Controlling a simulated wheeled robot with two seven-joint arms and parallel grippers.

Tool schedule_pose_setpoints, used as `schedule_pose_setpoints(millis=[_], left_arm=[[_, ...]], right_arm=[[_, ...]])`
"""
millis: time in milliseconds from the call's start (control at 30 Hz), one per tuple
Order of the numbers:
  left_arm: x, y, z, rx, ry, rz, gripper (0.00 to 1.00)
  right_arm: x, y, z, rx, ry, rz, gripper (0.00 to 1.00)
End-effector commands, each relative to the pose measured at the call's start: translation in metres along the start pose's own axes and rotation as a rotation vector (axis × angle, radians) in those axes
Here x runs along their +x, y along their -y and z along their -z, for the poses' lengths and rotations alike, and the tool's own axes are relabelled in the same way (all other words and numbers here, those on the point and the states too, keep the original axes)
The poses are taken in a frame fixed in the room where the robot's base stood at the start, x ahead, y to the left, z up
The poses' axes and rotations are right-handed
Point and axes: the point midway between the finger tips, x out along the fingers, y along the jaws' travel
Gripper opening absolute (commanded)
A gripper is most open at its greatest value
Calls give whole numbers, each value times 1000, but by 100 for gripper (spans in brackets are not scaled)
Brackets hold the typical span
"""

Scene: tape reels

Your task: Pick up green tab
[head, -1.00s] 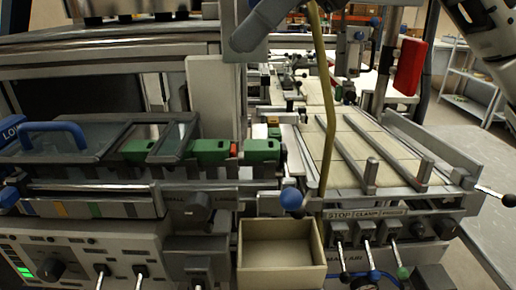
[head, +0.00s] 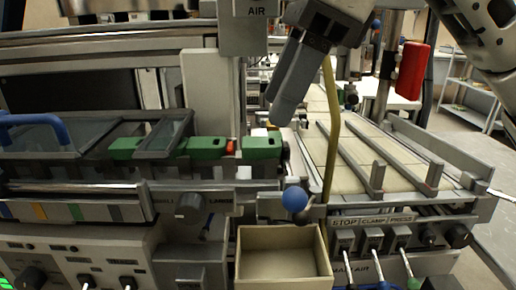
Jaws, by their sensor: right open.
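Several green blocks sit in a row along the grey rail of the machine. One is the right-hand green block (head: 262,146), another is the middle green block (head: 207,147), and a third is the left green block (head: 126,147), partly behind a clear cover. I cannot tell which of them is the green tab. My right gripper (head: 286,108) reaches down from the top right, its tips just above and right of the right-hand green block in the picture. It is open, with nothing seen between its fingers. My left gripper is not in view.
An empty beige box (head: 284,256) stands at the front, below the rail. A blue ball knob (head: 294,198) juts out above it. A slatted tray (head: 350,160) lies to the right. A red box (head: 412,69) hangs upright at the upper right.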

Motion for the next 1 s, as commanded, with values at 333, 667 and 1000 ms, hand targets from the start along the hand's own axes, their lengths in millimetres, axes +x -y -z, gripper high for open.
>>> schedule_pose_setpoints(millis=[333,667,1000], left_arm=[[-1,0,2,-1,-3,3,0],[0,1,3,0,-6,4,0],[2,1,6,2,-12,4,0]], right_arm=[[38,3,-9,-1,-1,-4,53],[53,4,-9,0,1,0,53],[52,4,-8,0,0,0,5]])
